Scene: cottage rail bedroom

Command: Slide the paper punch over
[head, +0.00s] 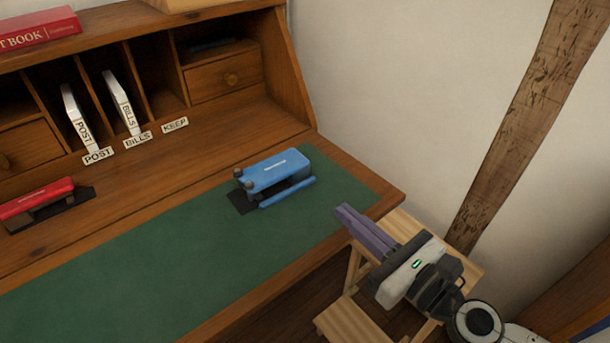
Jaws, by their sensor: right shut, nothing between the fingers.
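A blue paper punch (275,173) with a dark base stands on the green desk mat (165,250), toward its right end. A red device (38,200), which looks like a second punch or a stapler, sits on the wood at the far left. My right gripper (345,213) is shut and empty. In the picture its fingertips lie just right of and below the blue punch, near the desk's front right corner, apart from the punch. My left gripper is out of view.
Pigeonholes at the back hold letters (120,102) above labels reading POST, BILLS and KEEP. The mat left of the blue punch is clear. A wooden step stool (352,322) stands below my right gripper. A white wall (400,90) rises on the right.

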